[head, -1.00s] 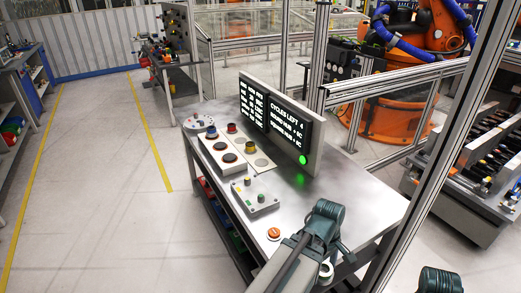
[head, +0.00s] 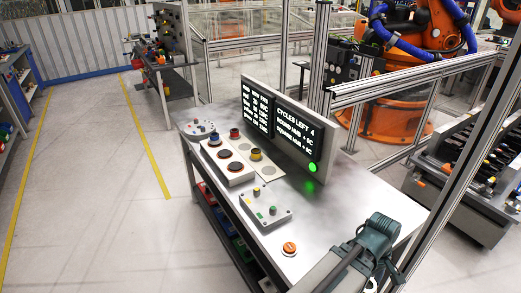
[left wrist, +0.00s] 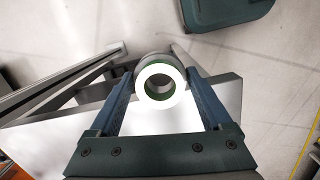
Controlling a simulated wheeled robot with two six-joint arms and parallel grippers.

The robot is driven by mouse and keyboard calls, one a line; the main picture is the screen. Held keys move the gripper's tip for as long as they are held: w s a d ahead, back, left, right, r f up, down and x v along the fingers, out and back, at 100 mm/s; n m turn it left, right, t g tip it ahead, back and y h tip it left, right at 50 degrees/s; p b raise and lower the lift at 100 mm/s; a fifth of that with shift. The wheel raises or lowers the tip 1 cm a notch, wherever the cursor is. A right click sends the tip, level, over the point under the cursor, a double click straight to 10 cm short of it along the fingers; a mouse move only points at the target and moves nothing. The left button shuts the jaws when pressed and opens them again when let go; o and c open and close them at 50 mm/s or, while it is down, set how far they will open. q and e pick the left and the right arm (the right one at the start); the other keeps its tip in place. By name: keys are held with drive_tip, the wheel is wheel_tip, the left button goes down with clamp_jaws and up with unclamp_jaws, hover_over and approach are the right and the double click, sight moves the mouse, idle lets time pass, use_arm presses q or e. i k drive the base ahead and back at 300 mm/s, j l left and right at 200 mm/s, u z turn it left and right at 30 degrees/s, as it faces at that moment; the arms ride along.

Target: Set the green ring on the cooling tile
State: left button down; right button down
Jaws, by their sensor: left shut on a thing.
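My left gripper (left wrist: 160,95) is shut on a ring (left wrist: 160,107) with a bright white face and a green inner wall and edge. The ring sits between the two blue fingers, hole facing the wrist camera. In the head view my left arm reaches in at the lower right, by the table's near right end; its fingers are mostly hidden. I cannot tell for sure which piece is the cooling tile; a pale flat plate (head: 269,173) with a round mark lies in front of the screen. My right gripper is out of view.
On the metal table (head: 335,205) stand a black screen (head: 281,127) with a green light, a white block with two dark discs (head: 236,167), a button box (head: 265,208), an orange button (head: 289,248) and a round dotted plate (head: 199,130). The table's right part is clear. A frame post stands right.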

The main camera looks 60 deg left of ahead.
sight(245, 147)
drive_tip(key=k+j+z, duration=0.1)
drive_tip(key=j, duration=0.3)
drive_tip(key=k+j+z, duration=0.1)
drive_tip(key=j, duration=0.35)
drive_tip(key=k+j+z, duration=0.1)
drive_tip(key=j, duration=0.3)
drive_tip(key=k+j+z, duration=0.1)
drive_tip(key=j, duration=0.3)
drive_tip(key=k+j, duration=0.15)
drive_tip(key=j, duration=0.25)
drive_tip(key=k+j, duration=0.15)
drive_tip(key=j, duration=0.25)
drive_tip(key=k+j, duration=0.1)
drive_tip(key=j, duration=0.3)
drive_tip(key=k+j+z, duration=0.1)
drive_tip(key=j, duration=0.3)
drive_tip(key=k+j, duration=0.2)
drive_tip(key=j, duration=0.55)
drive_tip(key=k+j, duration=0.1)
drive_tip(key=j, duration=0.3)
drive_tip(key=i, duration=0.3)
